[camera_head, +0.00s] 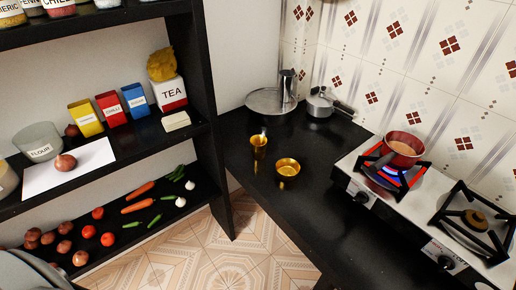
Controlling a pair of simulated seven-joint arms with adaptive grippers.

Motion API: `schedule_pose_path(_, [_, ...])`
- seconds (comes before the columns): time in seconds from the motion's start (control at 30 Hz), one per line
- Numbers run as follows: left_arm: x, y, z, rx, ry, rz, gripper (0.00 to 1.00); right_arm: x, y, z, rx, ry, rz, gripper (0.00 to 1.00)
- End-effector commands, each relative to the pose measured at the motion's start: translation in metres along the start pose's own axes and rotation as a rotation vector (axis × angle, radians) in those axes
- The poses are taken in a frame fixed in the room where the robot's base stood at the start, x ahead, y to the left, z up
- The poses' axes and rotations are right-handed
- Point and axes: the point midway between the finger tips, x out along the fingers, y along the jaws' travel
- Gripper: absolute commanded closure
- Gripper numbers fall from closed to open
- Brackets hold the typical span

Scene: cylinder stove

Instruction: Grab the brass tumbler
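The brass tumbler (258,148) stands upright on the black counter, near its left edge, in the head view. A wider, lower brass bowl (288,170) sits just to its right and closer to me, apart from it. Neither of my grippers shows in this view. A grey rounded part at the bottom left corner looks like part of my body. Nothing touches the tumbler.
A round metal plate (270,101) and a lidded steel pot (320,103) stand behind the tumbler. A red pan (402,150) sits on the lit stove burner to the right. A black shelf (207,110) rises at the left. The front counter is clear.

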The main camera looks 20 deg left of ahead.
Motion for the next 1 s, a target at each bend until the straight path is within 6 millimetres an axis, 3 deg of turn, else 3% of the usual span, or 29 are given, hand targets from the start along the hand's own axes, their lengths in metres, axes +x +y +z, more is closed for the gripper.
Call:
schedule_pose_path(0.33, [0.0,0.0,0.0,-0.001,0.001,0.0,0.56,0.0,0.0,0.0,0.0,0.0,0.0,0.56])
schedule_pose_path(0.67, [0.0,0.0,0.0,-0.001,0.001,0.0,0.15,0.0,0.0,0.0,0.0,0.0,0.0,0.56])
schedule_pose_path(0.9, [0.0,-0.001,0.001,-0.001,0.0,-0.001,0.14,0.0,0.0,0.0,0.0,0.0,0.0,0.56])
schedule_pose_path(1.0, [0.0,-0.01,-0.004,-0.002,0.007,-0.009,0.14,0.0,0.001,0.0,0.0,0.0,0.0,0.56])
